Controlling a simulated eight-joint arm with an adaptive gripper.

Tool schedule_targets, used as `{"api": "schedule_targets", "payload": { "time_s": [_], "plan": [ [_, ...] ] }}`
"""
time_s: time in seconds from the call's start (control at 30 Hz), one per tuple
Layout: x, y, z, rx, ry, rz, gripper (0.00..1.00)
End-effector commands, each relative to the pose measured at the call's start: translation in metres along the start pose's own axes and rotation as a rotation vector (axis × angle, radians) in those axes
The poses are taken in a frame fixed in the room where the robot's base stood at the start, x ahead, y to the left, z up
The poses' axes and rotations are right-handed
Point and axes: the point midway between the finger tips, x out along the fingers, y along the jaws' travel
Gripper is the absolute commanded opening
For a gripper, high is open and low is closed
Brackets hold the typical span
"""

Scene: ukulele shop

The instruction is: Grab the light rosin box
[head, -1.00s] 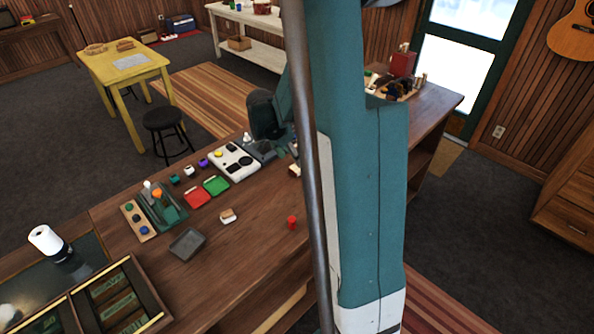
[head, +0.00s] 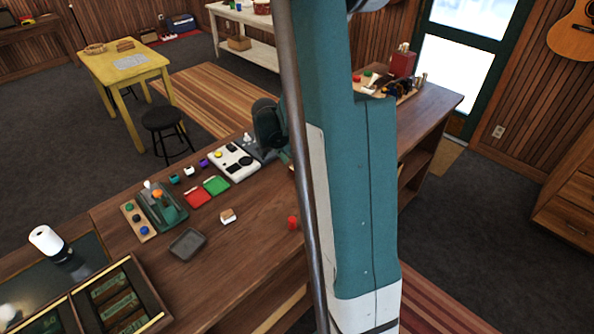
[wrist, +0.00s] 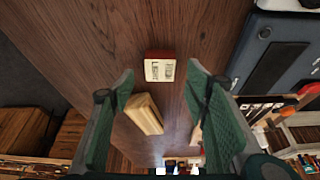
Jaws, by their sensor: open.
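In the wrist view my gripper (wrist: 164,92) is open, with its two green fingers spread over the wooden counter (wrist: 95,40). A small box with a cream, printed face and dark red sides (wrist: 160,69) lies just beyond the fingertips, near the middle. A pale tan block-like box (wrist: 145,114) lies tilted lower down, between the fingers in the picture and nearer the left one. Neither is visibly held. The print is too small to read, so I cannot tell which is the light rosin box. In the head view my arm hides my gripper and both boxes.
A grey-blue device with a dark pad (wrist: 268,65) stands close to the right finger. On the counter in the head view are a red piece (head: 293,222), a small cream-and-tan block (head: 228,216), a grey tray (head: 187,243) and a white panel (head: 234,161). Bare wood lies between them.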

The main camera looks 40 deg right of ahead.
Motion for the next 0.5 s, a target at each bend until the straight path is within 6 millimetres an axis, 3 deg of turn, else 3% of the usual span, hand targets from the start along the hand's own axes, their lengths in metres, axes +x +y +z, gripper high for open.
{"api": "schedule_targets", "payload": {
  "time_s": [0.3,0.5],
  "plan": [
    [0.028,0.000,0.000,0.001,0.000,0.000,0.46],
    [0.033,0.000,0.000,0.000,0.000,0.000,0.46]
  ]
}}
